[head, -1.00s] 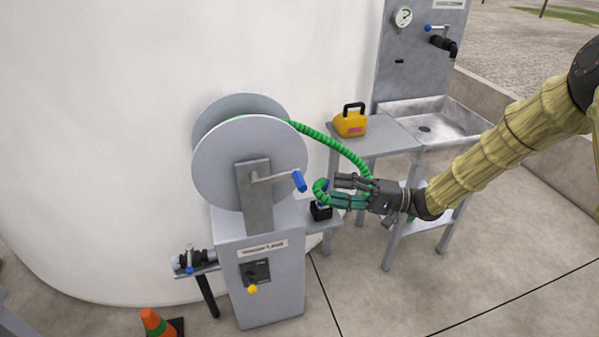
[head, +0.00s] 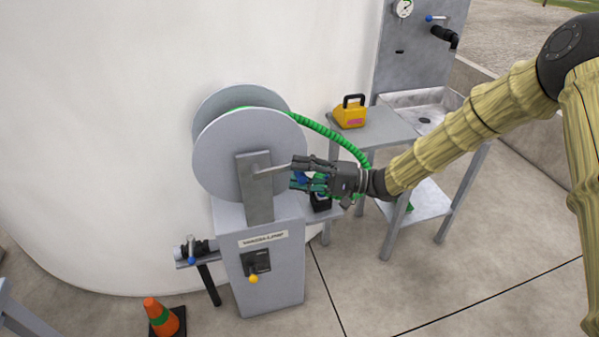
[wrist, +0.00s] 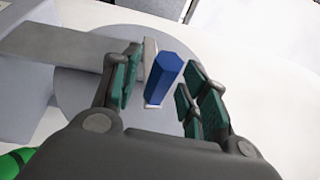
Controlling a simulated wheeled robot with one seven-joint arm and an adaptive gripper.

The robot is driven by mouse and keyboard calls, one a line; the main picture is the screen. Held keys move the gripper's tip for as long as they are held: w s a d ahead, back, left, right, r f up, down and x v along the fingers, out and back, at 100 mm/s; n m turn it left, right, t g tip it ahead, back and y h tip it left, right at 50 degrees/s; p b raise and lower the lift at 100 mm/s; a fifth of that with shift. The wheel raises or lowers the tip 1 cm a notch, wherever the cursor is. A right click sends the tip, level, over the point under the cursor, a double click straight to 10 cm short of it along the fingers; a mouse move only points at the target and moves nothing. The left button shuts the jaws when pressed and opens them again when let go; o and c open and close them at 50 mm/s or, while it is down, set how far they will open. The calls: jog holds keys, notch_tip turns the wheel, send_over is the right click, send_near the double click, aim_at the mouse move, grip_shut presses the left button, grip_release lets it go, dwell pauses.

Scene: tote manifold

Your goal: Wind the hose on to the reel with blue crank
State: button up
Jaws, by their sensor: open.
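The grey reel (head: 222,163) stands on a grey pedestal, with the green hose (head: 325,131) running from its top down to the right, behind my gripper. The crank arm (head: 269,170) points right from the hub and ends in a blue handle (head: 301,178), mostly hidden by my fingers. In the wrist view the blue handle (wrist: 164,78) stands between my open fingers. My gripper (head: 305,174) is open around the handle, and I cannot tell whether any finger touches it. The wrist view shows my gripper (wrist: 160,85) with green finger pads on both sides of the handle.
A yellow case (head: 350,113) sits on a grey side table (head: 385,130) beside a metal sink (head: 428,106). A yellow-tipped lever (head: 253,279) is on the pedestal (head: 283,270). A traffic cone (head: 160,316) stands on the floor at lower left. The floor at lower right is clear.

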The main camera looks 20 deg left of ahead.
jog(key=shift+a, duration=0.15)
grip_shut()
jog(key=shift+f, duration=0.15)
